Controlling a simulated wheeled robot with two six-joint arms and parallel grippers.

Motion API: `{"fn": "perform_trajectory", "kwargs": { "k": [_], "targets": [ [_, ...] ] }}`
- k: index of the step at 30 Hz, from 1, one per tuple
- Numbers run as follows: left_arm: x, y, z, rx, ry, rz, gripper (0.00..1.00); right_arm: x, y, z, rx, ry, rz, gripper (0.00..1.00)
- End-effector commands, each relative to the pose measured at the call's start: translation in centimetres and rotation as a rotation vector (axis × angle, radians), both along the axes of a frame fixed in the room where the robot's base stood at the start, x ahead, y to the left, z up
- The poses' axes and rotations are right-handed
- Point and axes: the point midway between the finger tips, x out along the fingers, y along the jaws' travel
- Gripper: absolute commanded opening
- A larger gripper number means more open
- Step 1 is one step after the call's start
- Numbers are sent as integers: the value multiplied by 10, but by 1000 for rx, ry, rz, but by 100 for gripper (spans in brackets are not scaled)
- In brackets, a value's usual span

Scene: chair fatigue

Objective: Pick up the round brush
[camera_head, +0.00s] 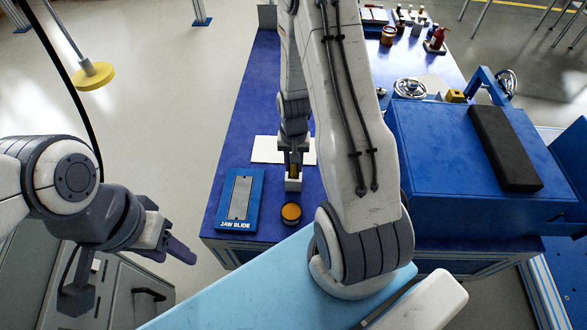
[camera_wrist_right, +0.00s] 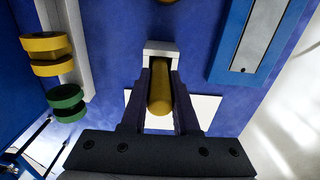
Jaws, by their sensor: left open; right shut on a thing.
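The round brush shows in the right wrist view as a yellow-brown cylinder (camera_wrist_right: 160,97) between the two dark fingers of my right gripper (camera_wrist_right: 161,78). The gripper is shut on it. A small white holder (camera_wrist_right: 161,49) is right at the fingertips; I cannot tell whether the brush still sits in it. In the head view my right gripper (camera_head: 294,160) points down just behind that white holder (camera_head: 293,183), and the brush is mostly hidden. My left gripper (camera_head: 178,246) is open and empty, off the left side of the table.
A jar with an orange lid (camera_head: 291,212) stands in front of the holder. A blue "JAW SLIDE" tray (camera_head: 239,200) lies to the left and a white sheet (camera_head: 265,150) behind. A large blue box (camera_head: 440,150) stands to the right. The blue table's (camera_head: 255,95) far left is clear.

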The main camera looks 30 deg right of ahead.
Motion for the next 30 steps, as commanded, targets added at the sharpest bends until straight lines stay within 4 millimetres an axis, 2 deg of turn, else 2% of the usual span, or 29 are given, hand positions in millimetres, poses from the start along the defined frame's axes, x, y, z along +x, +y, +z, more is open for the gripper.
{"fn": "perform_trajectory", "kwargs": {
  "k": [5,12,18,22,30],
  "targets": [
    [0,0,6,0,0,0,50,1,0,15,-2,-4,0,0],
    [0,0,21,0,0,0,50,1,-1,64,-2,-6,0,0],
    [0,0,28,0,0,0,50,1,0,93,-1,-3,0,0],
    [0,0,29,0,0,0,50,0,0,100,-1,-1,0,0],
    [0,0,29,0,0,0,50,0,0,100,0,0,0,0]
  ]
}}
